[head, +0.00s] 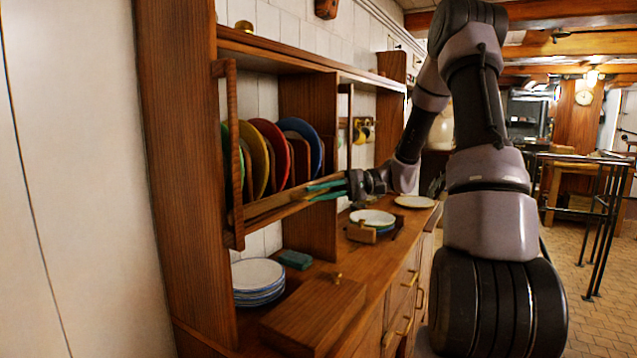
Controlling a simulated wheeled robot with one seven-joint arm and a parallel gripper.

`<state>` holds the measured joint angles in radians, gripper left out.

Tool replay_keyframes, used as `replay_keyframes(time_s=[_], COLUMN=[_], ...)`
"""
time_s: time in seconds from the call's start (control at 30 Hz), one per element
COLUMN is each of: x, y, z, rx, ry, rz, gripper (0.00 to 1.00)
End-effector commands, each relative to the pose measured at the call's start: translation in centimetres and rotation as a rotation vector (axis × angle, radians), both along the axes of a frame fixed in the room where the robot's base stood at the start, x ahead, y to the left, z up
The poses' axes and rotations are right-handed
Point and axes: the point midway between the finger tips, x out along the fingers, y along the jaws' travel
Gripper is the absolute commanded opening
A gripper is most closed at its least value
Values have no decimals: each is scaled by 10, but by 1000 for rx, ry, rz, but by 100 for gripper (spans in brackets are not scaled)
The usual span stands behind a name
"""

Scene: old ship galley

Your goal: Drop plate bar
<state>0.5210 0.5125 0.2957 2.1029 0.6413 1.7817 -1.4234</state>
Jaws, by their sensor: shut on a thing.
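The plate bar (275,207) is a long wooden strip running across the front of the plate rack, low in front of the standing plates. Several coloured plates (270,145), green, yellow, red and blue, stand on edge behind it. My gripper (314,192), with teal fingers, reaches in from the right and is shut on the bar near its right end. The bar's left end meets a wooden upright (232,150). Whether that end sits in a slot cannot be told.
Below, the wooden counter (335,265) holds stacked white plates (258,276), a teal block (295,259), a wooden box (315,312) with a brass knob, and more plates (372,217) in a low holder. A black railing (600,215) stands at right on tiled floor.

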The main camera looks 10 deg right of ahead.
Motion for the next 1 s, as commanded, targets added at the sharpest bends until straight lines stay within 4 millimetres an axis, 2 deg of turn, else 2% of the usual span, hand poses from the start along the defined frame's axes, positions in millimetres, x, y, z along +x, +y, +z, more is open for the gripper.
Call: replay_keyframes(time_s=[0.33, 0.37, 0.4, 0.43, 0.77, 0.87, 1.0], x=[-2, -2, -2, -2, -1, 0, 1], y=[-2, -2, -2, -2, -3, -14, -39], z=[-7, -7, -7, -6, -4, -3, 1], rx=[-10, -10, -10, -9, -6, -5, -6], ry=[4, 5, 5, 5, 3, 3, 2], rz=[2, 3, 3, 3, 0, -2, -4], gripper=[0, 29, 44, 47, 47, 47, 47])
